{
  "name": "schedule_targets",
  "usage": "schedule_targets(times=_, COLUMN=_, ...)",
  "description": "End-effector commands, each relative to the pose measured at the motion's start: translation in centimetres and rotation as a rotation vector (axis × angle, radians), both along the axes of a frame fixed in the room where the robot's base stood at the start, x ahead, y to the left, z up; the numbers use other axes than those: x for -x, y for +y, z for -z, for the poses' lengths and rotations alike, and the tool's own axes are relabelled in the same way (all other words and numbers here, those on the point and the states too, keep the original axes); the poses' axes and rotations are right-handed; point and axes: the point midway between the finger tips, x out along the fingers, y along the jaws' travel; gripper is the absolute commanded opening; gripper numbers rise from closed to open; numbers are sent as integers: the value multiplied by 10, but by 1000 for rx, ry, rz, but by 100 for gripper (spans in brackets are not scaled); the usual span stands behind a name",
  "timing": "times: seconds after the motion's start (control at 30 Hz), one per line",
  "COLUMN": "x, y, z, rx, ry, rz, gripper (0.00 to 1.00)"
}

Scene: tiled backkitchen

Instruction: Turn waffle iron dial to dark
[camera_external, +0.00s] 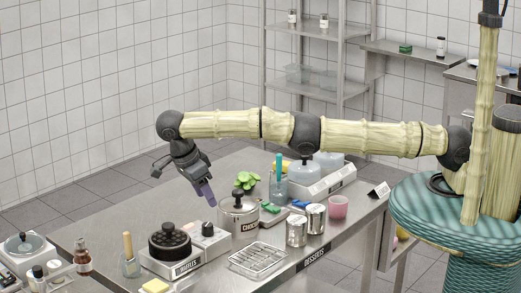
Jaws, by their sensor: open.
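The waffle iron (169,254) stands near the front left of the steel table, with a round black studded plate and black knob on a pale base. A label on its front is partly readable. A pale box with a small dark knob (208,229), which looks like the dial, sits at its right side. The dial's setting is too small to read. My gripper (207,196) is open and empty, pointing down with purple fingers. It is above and apart from the dial, just left of the steel pot.
A glass with a wooden-handled tool (129,262) stands left of the iron.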

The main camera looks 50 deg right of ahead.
Motion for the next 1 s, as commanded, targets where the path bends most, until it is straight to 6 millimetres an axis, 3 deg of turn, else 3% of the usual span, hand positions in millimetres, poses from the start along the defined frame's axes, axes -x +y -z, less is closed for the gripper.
schedule_targets(times=0.03, x=0, y=0, z=-10, rx=0, ry=1, rz=0, gripper=51)
schedule_targets(times=0.2, x=0, y=0, z=-18, rx=0, ry=1, rz=0, gripper=51)
schedule_targets(times=0.8, x=-1, y=-1, z=-18, rx=-1, ry=1, rz=-1, gripper=51)
schedule_targets(times=1.0, x=-21, y=-25, z=-31, rx=-47, ry=23, rz=-40, gripper=51)
